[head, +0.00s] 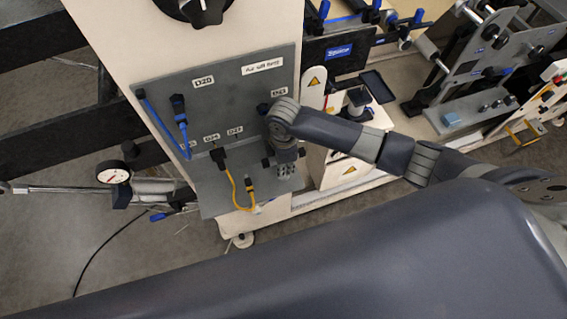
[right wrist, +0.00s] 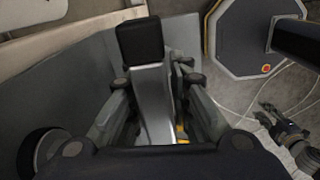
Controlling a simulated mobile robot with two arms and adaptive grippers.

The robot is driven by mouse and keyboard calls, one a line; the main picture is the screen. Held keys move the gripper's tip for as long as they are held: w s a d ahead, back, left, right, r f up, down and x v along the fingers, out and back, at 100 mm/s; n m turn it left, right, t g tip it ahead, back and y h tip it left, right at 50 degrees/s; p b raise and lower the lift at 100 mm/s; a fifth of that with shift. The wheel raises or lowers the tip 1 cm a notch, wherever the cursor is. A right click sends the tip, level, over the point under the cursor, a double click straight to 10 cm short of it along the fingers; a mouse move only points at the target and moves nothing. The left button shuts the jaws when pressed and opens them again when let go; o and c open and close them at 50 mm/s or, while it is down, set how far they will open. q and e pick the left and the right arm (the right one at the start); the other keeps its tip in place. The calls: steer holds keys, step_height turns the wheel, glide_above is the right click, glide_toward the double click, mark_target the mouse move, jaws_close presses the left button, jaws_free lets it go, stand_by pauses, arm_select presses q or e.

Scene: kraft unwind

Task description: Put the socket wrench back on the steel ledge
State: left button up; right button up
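My right gripper (head: 284,174) hangs low in front of the grey panel (head: 240,95), just above the steel ledge (head: 222,203) at its foot. In the right wrist view, a silver bar with a square black end (right wrist: 140,40), which looks like the socket wrench (right wrist: 153,100), lies between the fingers of my right gripper (right wrist: 155,85). The fingers sit close along both its sides. In the head view the arm and gripper hide the wrench. A dark jointed part at the right edge of the wrist view looks like my left gripper (right wrist: 285,130); its fingers are unclear.
A round gauge (head: 113,173) stands farther left. A cream cabinet with a black phone-like slab (head: 377,86) is to the right.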

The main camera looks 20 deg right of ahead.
stand_by(0.3)
steer(key=shift+r, duration=0.25)
step_height(320, 180, up, 12)
steer(key=shift+f+b, duration=0.1)
steer(key=shift+b, duration=0.7)
steer(key=shift+s, duration=0.1)
